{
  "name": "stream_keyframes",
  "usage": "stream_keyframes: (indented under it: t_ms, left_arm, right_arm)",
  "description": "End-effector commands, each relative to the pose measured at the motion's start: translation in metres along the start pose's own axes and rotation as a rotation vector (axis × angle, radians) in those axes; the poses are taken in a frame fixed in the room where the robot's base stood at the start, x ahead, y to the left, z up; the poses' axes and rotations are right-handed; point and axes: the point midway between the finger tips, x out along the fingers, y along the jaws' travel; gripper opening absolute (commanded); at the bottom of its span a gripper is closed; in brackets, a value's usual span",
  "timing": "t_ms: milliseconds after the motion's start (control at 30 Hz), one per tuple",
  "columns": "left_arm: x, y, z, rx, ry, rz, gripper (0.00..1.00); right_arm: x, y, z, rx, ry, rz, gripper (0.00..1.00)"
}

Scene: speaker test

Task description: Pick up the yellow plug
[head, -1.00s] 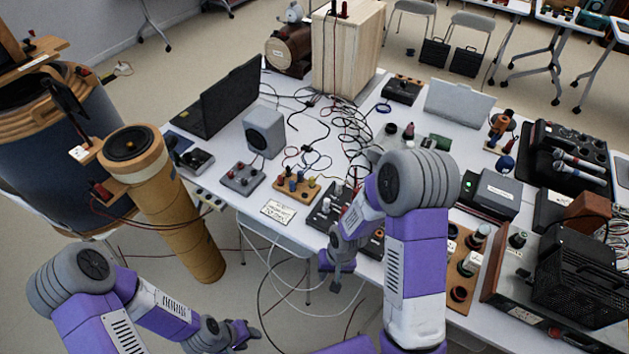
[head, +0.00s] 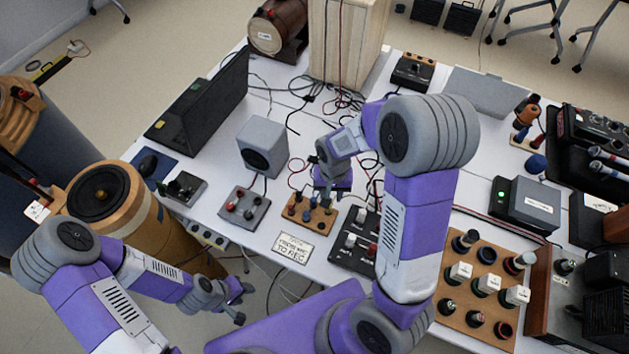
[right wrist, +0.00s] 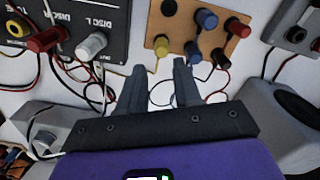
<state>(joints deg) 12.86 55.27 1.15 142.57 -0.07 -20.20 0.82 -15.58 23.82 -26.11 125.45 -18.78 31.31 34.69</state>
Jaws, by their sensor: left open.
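The yellow plug (right wrist: 162,46) stands in a small wooden board (right wrist: 178,12) with blue, black and red plugs beside it. In the head view, the board (head: 318,226) lies near the table's front edge; my right gripper (head: 328,192) is over its back part, and I cannot make out the yellow plug clearly there. In the right wrist view, my right gripper (right wrist: 160,68) has its two fingers apart with nothing between them. The yellow plug is just beyond the fingertips, apart from them. My left gripper (head: 240,302) is open and empty, off the table's front edge.
A black panel (head: 351,262) with knobs is right of the board. A grey box with plugs (head: 244,206) and a grey speaker (head: 263,146) are left of it. Loose cables cross the table behind. A white label card (head: 293,248) lies in front.

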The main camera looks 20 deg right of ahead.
Motion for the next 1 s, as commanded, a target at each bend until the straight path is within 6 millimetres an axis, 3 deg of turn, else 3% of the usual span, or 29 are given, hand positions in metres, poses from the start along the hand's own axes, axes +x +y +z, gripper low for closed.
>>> stream_keyframes:
  t_ms: [600,900,1000]
  left_arm:
    - [0.022,-0.009,0.0,-0.001,-0.003,0.0,0.43]
    - [0.022,-0.009,0.0,0.0,-0.003,0.0,0.43]
    - [0.022,-0.009,0.0,0.0,-0.003,0.0,0.43]
  right_arm:
    - [0.072,-0.003,0.003,0.0,-0.002,0.001,0.33]
    - [0.075,-0.004,0.003,-0.001,0.0,-0.001,0.33]
    - [0.075,-0.004,0.003,-0.001,0.0,-0.001,0.2]
